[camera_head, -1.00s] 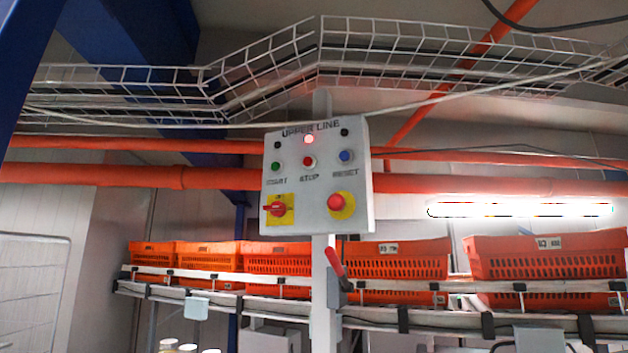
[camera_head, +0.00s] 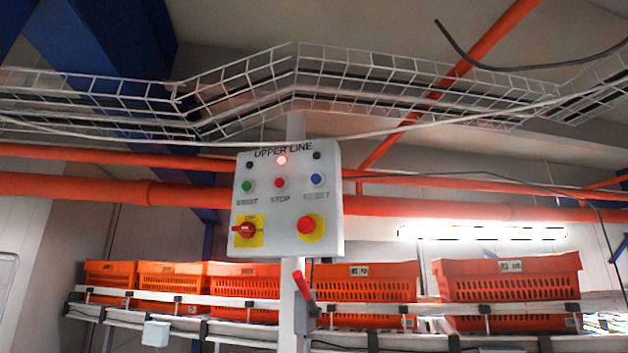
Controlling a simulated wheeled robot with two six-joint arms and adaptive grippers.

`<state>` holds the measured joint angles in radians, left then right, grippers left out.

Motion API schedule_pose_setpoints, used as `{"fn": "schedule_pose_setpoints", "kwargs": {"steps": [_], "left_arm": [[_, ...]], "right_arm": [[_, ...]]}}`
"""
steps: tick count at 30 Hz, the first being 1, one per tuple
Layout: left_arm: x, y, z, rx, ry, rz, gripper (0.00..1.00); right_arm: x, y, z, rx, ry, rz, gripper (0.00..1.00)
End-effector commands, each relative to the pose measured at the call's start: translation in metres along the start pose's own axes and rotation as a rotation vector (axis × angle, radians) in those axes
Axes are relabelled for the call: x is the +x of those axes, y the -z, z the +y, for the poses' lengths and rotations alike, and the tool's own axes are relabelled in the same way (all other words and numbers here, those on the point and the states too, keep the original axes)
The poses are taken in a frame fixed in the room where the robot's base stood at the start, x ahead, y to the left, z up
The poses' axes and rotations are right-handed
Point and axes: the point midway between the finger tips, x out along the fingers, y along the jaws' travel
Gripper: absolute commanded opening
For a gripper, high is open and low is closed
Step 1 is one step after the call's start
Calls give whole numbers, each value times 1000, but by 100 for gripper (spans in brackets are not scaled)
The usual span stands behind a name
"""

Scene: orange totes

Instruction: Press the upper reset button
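The control panel (camera_head: 272,218) marked UPPER LINE is a pale box on a post in the middle of the view. Its blue reset button (camera_head: 318,180) is at the right of the button row, above the RESET label. A green start button (camera_head: 247,186) and a red stop button (camera_head: 280,183) are in the same row. A lit red lamp (camera_head: 281,160) is above the stop button. Below are a red rotary switch (camera_head: 245,230) on a yellow plate and a large red button (camera_head: 306,225) on yellow. Neither of my grippers is in view.
Orange totes (camera_head: 508,279) stand on a conveyor behind the panel. A red-handled lever (camera_head: 303,286) is on the post below it. Orange pipes (camera_head: 100,187) and a wire cable tray (camera_head: 400,82) run overhead. A bright tube light (camera_head: 480,232) is at right.

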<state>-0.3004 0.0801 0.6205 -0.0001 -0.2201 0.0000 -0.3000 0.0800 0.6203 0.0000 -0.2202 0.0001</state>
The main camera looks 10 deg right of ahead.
Motion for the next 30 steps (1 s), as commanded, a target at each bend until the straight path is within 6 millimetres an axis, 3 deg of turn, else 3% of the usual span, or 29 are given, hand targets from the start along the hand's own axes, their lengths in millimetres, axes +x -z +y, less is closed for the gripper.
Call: {"fn": "schedule_pose_setpoints", "kwargs": {"steps": [8,22,30], "left_arm": [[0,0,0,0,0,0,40],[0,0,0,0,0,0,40],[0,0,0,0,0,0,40]], "right_arm": [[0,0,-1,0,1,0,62],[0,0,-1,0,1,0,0],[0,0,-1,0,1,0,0]]}}
